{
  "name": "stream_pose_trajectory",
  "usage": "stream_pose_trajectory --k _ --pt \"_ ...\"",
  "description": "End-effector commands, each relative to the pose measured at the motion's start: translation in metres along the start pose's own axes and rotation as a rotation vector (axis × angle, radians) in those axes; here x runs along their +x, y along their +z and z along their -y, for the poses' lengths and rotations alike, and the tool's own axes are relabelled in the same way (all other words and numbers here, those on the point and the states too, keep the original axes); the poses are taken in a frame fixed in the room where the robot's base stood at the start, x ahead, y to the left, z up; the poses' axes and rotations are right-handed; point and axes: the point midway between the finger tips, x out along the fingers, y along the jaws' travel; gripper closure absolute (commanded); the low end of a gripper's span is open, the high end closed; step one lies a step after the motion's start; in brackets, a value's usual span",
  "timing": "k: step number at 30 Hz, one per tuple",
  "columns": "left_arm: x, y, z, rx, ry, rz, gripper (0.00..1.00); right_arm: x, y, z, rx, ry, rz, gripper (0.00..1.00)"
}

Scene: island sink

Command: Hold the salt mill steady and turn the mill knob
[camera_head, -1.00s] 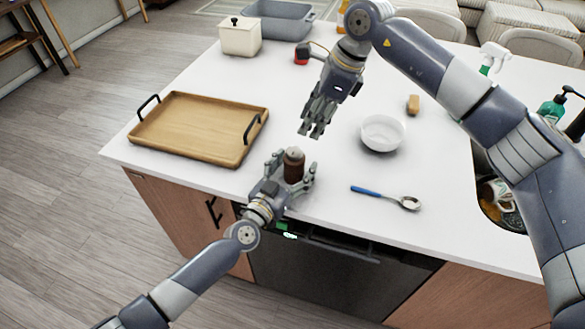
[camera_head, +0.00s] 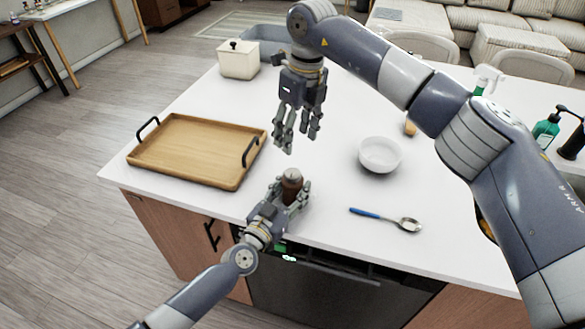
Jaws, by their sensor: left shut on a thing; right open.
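The salt mill (camera_head: 291,186) is a dark brown, upright body near the front edge of the white counter. Its paler knob (camera_head: 292,174) is at the top. My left gripper (camera_head: 290,192) is shut on the mill from the front left, with fingers on both sides of its body. The lower part of the mill is partly hidden by the gripper. My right gripper (camera_head: 297,143) is open and empty, pointing down above and behind the mill, apart from the knob.
A wooden tray (camera_head: 190,150) with black handles lies to the left. A white bowl (camera_head: 380,154) and a blue-handled spoon (camera_head: 386,219) lie to the right. A lidded cream box (camera_head: 238,60) and a grey basin (camera_head: 262,45) stand at the back. Soap bottles stand near the sink at right.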

Motion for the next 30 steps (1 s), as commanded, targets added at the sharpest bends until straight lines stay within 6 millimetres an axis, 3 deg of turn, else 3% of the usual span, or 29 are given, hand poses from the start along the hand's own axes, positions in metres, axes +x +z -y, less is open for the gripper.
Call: stream_pose_trajectory --k 6,11,24,30 --pt "0.0 0.001 0.001 0.0 -0.001 0.001 0.83 -0.01 0.006 -0.006 0.222 -0.063 -0.056 0.46" --pt "0.0 0.001 0.001 0.0 -0.001 0.001 0.83 -0.005 0.005 -0.007 0.272 -0.077 -0.067 0.46" --pt "0.0 0.001 0.0 0.0 -0.001 0.001 0.83 0.074 -0.001 -0.002 0.272 -0.074 -0.068 0.46" --pt "0.0 0.001 0.0 0.0 -0.001 0.001 0.83 0.1 -0.002 0.0 0.272 -0.075 -0.066 0.46"
